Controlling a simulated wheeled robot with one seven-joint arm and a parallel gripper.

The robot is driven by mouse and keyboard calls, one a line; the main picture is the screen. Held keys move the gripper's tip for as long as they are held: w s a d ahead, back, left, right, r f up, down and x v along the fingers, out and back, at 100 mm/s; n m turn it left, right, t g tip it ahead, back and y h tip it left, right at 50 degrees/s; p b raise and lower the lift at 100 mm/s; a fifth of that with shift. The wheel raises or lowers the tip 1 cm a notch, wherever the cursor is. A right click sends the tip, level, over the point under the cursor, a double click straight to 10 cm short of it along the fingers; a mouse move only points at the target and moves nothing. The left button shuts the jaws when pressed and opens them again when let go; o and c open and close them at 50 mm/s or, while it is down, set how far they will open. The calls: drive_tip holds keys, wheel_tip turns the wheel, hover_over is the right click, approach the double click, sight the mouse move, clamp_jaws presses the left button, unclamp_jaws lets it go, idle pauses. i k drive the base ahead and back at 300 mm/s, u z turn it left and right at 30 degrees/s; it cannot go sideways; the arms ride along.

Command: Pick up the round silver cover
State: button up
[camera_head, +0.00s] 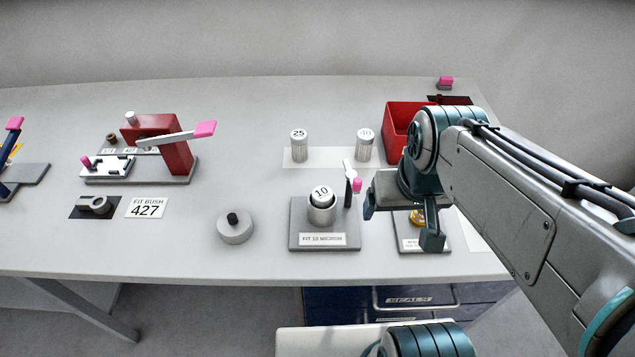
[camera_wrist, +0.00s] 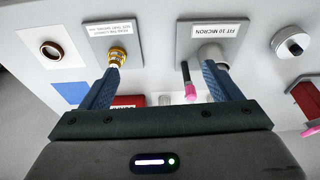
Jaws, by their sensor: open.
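The round silver cover (camera_head: 235,230) is a low grey disc with a black knob on top. It lies on the bare bench, left of the plate labelled "FIT 10 MICRON" (camera_head: 325,239). In the wrist view the cover (camera_wrist: 289,45) is near the upper right edge, outside the fingers. My gripper (camera_head: 401,222) is open, with nothing visible between its fingers. It is well to the right of the cover, above a plate with a brass fitting (camera_wrist: 117,56). In the head view the gripper partly hides that plate.
A silver canister marked 10 (camera_head: 321,210) stands on the labelled plate beside a pink-tipped lever (camera_head: 349,180). Two canisters (camera_head: 299,147) stand behind. A red bin (camera_head: 397,119) is at back right, a red lever press (camera_head: 172,146) at left. Bench around the cover is clear.

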sight(234, 226)
drive_tip(key=z, duration=0.15)
drive_tip(key=k, duration=0.6)
drive_tip(key=u, duration=1.1)
drive_tip(key=i, duration=0.5)
drive_tip(key=z, duration=0.05)
drive_tip(key=k, duration=0.5)
drive_tip(key=z, duration=0.65)
drive_tip(key=i, duration=0.55)
drive_tip(key=u, duration=0.35)
